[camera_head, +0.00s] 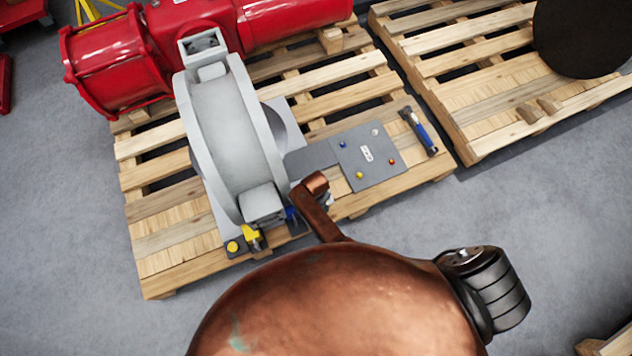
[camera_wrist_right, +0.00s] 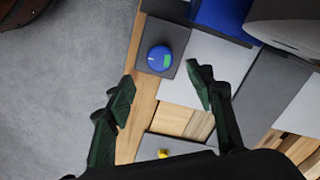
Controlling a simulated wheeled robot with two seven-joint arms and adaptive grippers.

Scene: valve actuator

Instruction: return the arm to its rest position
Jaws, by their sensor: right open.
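My right gripper (camera_wrist_right: 162,92) is open in the right wrist view, with its dark green fingertips spread apart and nothing between them. A blue round knob (camera_wrist_right: 160,57) with a green mark sits on a dark square plate just beyond the fingertips, not visibly touched. A yellow knob (camera_wrist_right: 163,154) on a grey plate is partly hidden near the bottom. In the head view I cannot make out the right gripper; a large copper-coloured body (camera_head: 340,305) covers the foreground. My left gripper does not show.
A grey curved valve body (camera_head: 228,125) and a red actuator (camera_head: 180,45) rest on a wooden pallet (camera_head: 160,235). A grey panel (camera_head: 368,155) and a blue-handled tool (camera_head: 420,132) lie on its right side. Another pallet (camera_head: 470,60) stands at right. Grey floor (camera_head: 60,200) is clear at left.

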